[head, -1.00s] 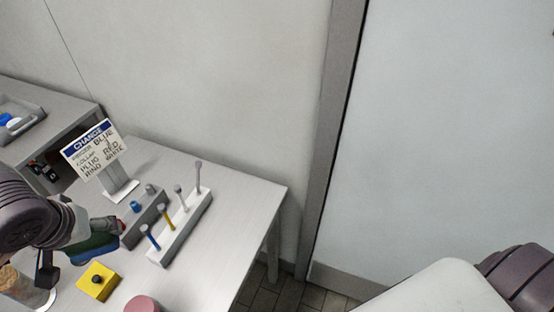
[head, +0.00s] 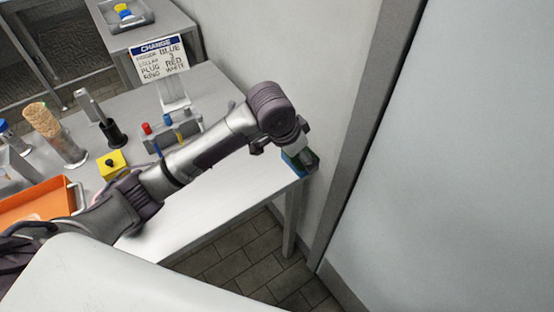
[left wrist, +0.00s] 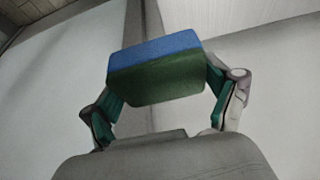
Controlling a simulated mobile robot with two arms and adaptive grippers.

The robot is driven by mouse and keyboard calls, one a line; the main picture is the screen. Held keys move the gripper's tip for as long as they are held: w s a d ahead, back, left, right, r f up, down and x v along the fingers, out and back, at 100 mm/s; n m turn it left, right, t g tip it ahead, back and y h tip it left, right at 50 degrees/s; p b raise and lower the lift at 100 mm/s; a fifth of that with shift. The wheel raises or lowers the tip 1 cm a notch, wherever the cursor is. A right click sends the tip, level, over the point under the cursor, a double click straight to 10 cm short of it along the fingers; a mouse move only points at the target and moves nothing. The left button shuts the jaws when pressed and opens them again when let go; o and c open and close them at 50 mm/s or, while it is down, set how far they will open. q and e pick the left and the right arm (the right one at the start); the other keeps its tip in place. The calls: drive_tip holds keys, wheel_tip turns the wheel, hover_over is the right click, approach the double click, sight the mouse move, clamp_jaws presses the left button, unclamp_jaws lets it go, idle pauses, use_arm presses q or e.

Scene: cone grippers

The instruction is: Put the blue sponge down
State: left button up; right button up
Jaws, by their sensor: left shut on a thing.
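The blue sponge, with a green layer, is held between the two fingers of my left gripper (left wrist: 163,88). In the left wrist view, the blue sponge (left wrist: 155,58) sits squarely across the fingers. In the head view, my left gripper (head: 303,150) is at the table's far right corner, near the wall. The sponge (head: 291,165) partly shows there beside the fingers. I cannot tell whether it touches the table (head: 240,178). My right gripper is not in view.
A sign (head: 160,58) stands at the back of the table, near a rack with coloured pegs (head: 167,121). A yellow block (head: 112,164), a cone stack (head: 52,130) and an orange tray (head: 38,203) are on the left. A wall and door frame (head: 365,140) stand close right.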

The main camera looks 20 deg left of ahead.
use_arm(q)
hover_over(277, 160)
wheel_tip(277, 160, down, 6)
drive_tip(key=shift+s+d+r+p, duration=0.1)
drive_tip(key=shift+p, duration=0.35)
drive_tip(key=shift+f, duration=0.2)
drive_tip(key=shift+a+f+p, duration=0.2)
drive_tip(key=shift+f+p, duration=0.1)
drive_tip(key=shift+f, duration=1.7)
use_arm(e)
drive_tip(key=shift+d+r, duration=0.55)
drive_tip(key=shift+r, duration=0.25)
use_arm(q)
drive_tip(key=shift+f, duration=0.1)
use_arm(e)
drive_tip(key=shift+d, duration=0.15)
use_arm(q)
drive_tip(key=shift+f, duration=0.1)
drive_tip(key=o, duration=0.9)
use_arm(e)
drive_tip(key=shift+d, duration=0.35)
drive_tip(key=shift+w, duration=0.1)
